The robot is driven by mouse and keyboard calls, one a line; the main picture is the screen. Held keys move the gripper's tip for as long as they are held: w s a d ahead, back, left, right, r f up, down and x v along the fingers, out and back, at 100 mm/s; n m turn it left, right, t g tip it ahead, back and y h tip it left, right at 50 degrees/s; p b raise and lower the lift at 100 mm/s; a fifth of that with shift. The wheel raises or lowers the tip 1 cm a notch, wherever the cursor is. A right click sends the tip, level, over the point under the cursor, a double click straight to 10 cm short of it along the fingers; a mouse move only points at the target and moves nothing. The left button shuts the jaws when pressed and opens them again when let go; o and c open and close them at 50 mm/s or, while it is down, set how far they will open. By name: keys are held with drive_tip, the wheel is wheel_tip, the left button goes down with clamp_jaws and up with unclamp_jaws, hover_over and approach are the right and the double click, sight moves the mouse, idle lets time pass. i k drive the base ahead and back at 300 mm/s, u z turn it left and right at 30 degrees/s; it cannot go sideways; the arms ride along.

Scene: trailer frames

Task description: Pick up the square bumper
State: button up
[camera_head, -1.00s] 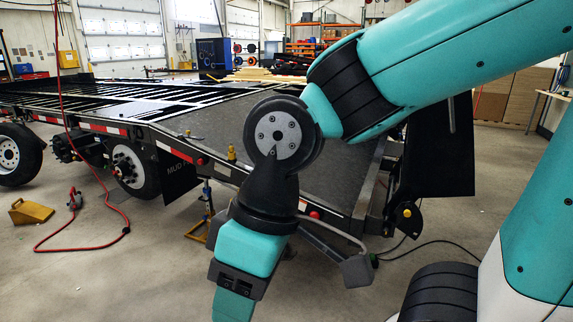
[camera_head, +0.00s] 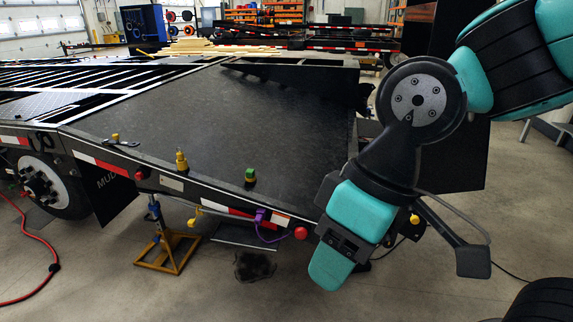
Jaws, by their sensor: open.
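A small piece with a green, block-like top and a dark base (camera_head: 250,176) stands on the near edge of the black trailer deck (camera_head: 225,115); it may be the square bumper, but its shape is too small to be sure. A yellow piece with a narrower top (camera_head: 181,161) stands to its left on the same edge. My gripper (camera_head: 331,270) is teal and black, points down at the deck's front right corner, and is open. It is to the right of the green-topped piece and apart from it. Nothing shows between its fingers.
A purple clamp-like part (camera_head: 261,216) with a purple cord and a red light (camera_head: 301,233) are on the trailer's front side. A yellow jack stand (camera_head: 167,249) is on the floor under the edge. The deck behind the small pieces is mostly clear.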

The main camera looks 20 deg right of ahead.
sight(249, 173)
drive_tip(key=z, duration=0.4)
drive_tip(key=i, duration=1.9)
drive_tip(key=u, duration=0.8)
drive_tip(key=i, duration=0.6)
drive_tip(key=u, duration=0.25)
